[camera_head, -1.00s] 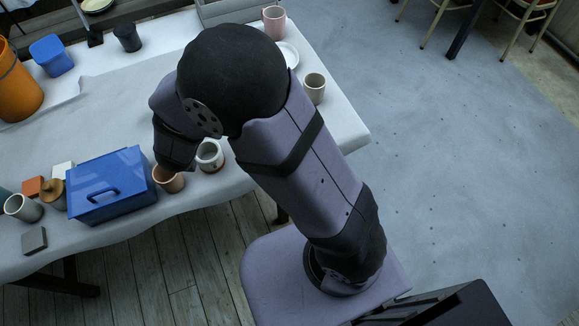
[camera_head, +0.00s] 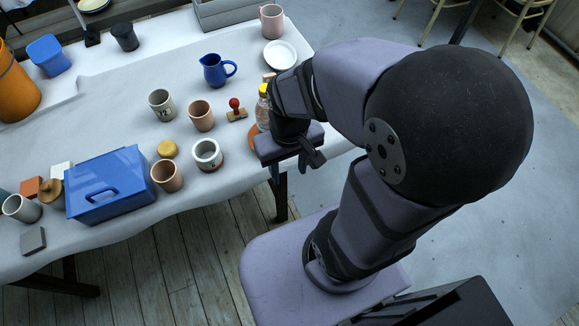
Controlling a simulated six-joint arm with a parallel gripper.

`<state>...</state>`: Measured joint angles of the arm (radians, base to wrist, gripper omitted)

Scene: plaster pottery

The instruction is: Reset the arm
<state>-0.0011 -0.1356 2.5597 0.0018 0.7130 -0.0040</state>
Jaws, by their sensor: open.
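My gripper (camera_head: 289,166) is open and empty at the front right edge of the table (camera_head: 90,240), beside my base. My arm is folded back over my base, with the elbow out to the right. The gripper hangs near a terracotta-coloured disc and a clear bottle with a yellow cap (camera_head: 263,91), which stand just behind and left of it. The wrist and forearm hide part of the table's right end. I cannot tell whether the gripper touches the disc.
A blue lidded box (camera_head: 110,187) stands at the front. Several cups stand in the middle, with a blue jug (camera_head: 214,70), a red-knobbed stamp (camera_head: 236,108) and a yellow round piece (camera_head: 167,149). A white plate (camera_head: 281,54) and pink mug (camera_head: 271,20) stand behind. Bare floor (camera_head: 480,200) lies right.

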